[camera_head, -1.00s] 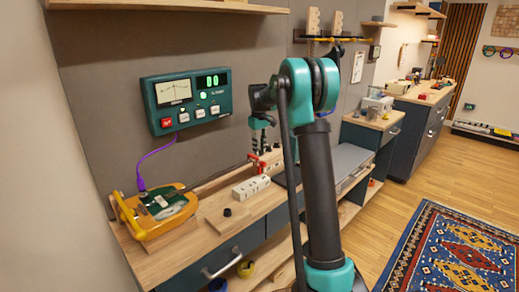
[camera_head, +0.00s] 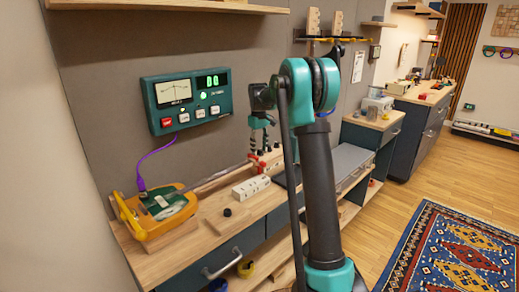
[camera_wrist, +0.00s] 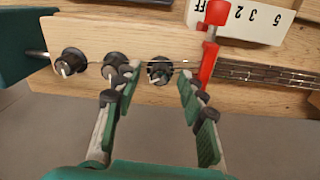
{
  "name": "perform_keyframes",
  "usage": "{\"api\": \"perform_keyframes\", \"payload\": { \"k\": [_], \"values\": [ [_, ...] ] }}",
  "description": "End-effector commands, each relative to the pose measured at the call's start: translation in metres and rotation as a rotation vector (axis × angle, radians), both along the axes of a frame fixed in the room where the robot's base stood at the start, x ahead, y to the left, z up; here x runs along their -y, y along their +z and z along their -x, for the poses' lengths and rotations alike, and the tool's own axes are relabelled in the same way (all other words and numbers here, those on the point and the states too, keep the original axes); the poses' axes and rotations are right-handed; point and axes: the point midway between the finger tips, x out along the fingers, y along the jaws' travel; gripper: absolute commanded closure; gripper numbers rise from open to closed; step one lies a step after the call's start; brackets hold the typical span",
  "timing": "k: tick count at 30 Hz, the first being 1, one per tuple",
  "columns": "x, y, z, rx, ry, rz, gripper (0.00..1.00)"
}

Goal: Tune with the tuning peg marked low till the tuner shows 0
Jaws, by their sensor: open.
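The tuner (camera_head: 187,100) hangs on the grey wall with a needle meter and a green display that seems to read 0.0; a green light is lit. In the wrist view, three black tuning pegs with pale pointers stand on a wooden headstock (camera_wrist: 190,40): left peg (camera_wrist: 69,61), middle peg (camera_wrist: 115,68), right peg (camera_wrist: 160,70). I cannot read any peg marking. My gripper (camera_wrist: 160,80) is open, its green-padded fingers on either side of the right peg, with nothing held. In the head view, my gripper (camera_head: 262,142) points down over the bench; the pegs there are too small to tell.
A red clamp (camera_wrist: 208,45) stands right of the right peg, close to my right finger. A white numbered block (camera_head: 250,187) lies on the bench. A yellow and green instrument body (camera_head: 157,212) with a purple cable sits at bench left. A rug (camera_head: 460,260) lies right.

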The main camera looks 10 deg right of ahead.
Motion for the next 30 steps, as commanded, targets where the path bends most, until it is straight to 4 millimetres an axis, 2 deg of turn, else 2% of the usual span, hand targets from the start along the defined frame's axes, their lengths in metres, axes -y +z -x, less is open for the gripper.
{"api": "perform_keyframes", "payload": {
  "k": [5,12,18,24,30],
  "values": [
    [-0.001,0.024,0.0,0.0,0.0,0.0,0.59],
    [-0.002,0.074,0.001,0.0,0.0,0.0,0.59],
    [-0.002,0.104,0.001,0.0,0.0,0.0,0.59],
    [-0.003,0.116,0.001,0.0,0.0,0.0,0.59],
    [-0.003,0.117,0.001,0.0,0.0,0.0,0.59]
  ]
}}
